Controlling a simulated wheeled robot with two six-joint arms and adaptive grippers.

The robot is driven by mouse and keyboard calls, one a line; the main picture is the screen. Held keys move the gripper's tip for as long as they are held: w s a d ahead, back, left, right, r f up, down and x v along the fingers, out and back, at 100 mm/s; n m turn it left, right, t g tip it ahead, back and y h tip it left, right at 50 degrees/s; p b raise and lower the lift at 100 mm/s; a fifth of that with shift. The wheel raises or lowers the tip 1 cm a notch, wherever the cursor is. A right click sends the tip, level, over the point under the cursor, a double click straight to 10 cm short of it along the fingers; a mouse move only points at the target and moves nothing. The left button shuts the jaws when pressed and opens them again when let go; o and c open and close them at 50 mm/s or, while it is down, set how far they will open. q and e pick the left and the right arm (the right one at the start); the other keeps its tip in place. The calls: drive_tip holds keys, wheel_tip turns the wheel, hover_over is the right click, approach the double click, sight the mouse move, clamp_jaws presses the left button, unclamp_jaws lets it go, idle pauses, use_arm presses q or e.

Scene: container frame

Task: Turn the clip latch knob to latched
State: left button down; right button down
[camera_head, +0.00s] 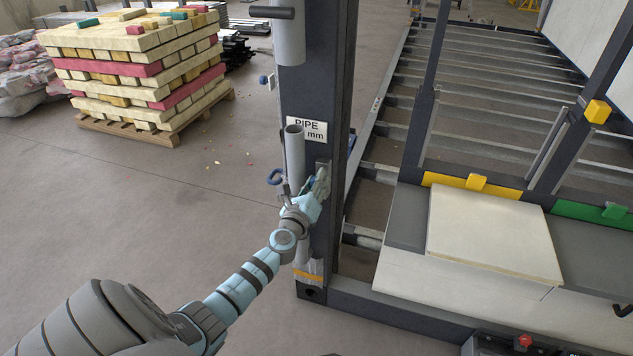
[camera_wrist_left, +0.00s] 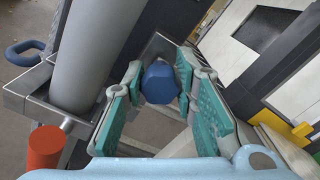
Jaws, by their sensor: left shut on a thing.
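A blue faceted knob (camera_wrist_left: 160,83) sits on a grey metal plate in the left wrist view. My left gripper (camera_head: 320,182) is at the dark upright post (camera_head: 316,80), beside the lower grey pipe (camera_head: 295,160). In the left wrist view the green-padded fingers of my left gripper (camera_wrist_left: 163,95) are on either side of the blue knob, shut on it. The head view does not show the gripped knob clearly; the gripper covers that spot. Whether the latch is engaged cannot be told. My right gripper is not in view.
A red cylinder (camera_wrist_left: 45,147) stands near the bracket. A pale panel (camera_head: 492,232) lies on the frame at right. A loaded pallet (camera_head: 155,113) stands back left; open floor lies before it.

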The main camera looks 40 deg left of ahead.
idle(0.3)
use_arm(q)
drive_tip(key=c, duration=1.6)
unclamp_jaws()
drive_tip(key=shift+o, duration=0.2)
drive_tip(key=shift+s, duration=0.1)
drive_tip(key=v, duration=1.1)
drive_tip(key=shift+s+d, duration=0.2)
drive_tip(key=shift+s, duration=0.15)
